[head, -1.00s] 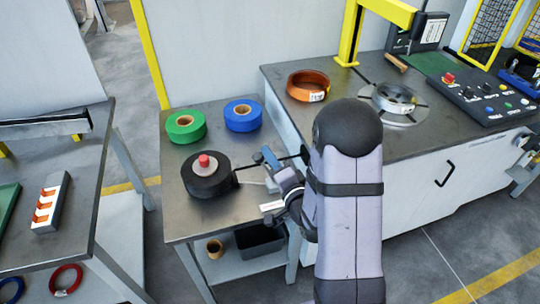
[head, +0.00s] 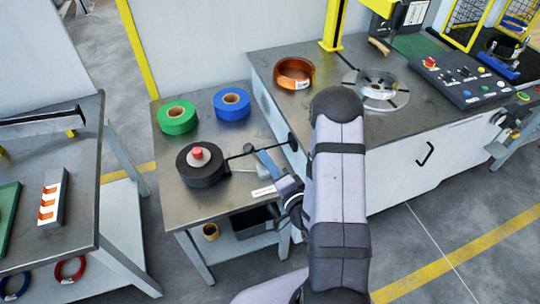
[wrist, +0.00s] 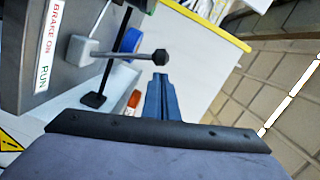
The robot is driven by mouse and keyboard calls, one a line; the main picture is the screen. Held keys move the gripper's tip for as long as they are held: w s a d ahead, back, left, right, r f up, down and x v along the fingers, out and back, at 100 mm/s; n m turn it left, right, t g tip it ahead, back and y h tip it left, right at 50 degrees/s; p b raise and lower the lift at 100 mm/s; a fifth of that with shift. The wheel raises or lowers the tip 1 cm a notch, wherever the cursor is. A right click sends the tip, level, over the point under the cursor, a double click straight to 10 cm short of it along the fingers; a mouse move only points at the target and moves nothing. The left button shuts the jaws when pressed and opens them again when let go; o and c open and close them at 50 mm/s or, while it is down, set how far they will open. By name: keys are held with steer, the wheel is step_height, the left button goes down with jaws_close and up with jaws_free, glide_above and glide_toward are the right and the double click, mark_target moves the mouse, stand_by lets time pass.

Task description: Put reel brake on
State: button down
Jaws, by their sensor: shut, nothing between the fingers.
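The brake lever (wrist: 128,55) shows in the wrist view as a grey rod from a light grey block, with a dark knob (wrist: 160,57) at its end. A white label reading BRAKE ON and RUN (wrist: 45,45) lies beside it, and also shows in the head view (head: 263,192). The black reel (head: 199,174) with a red knob (head: 197,153) sits on the small metal table. My gripper's blue fingers (wrist: 160,80) are shut and empty, just below the lever knob in the wrist picture; contact is unclear. In the head view my gripper (head: 252,148) is right of the reel.
A thin black arm (head: 262,150) with a dark end extends rightward from near the reel. Green (head: 176,120) and blue (head: 231,105) rolls stand behind it. The larger bench (head: 330,75) to the right holds an orange coil (head: 294,74) and a control panel.

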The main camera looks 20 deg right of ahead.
steer(key=shift+s+d+p, duration=0.15)
steer(key=shift+s+p, duration=0.35)
steer(key=shift+s, duration=0.35)
steer(key=shift+w, duration=0.1)
step_height(320, 180, down, 4)
steer(key=w+f+n+g+h, duration=0.1)
steer(key=n+g, duration=0.6)
steer(key=s+a+r+n+g, duration=0.1)
steer(key=s+r+n+g, duration=0.1)
steer(key=s, duration=0.4)
steer(key=s+a+r+n+g, duration=0.2)
steer(key=s+r+g, duration=0.1)
steer(key=s+g, duration=0.2)
steer(key=s+a+r+n+g+h+p, duration=0.1)
steer(key=s+r+n+g, duration=0.1)
steer(key=s, duration=0.6)
steer(key=shift+s+a+r+g, duration=0.3)
steer(key=shift+r+g, duration=0.25)
steer(key=shift+g, duration=0.15)
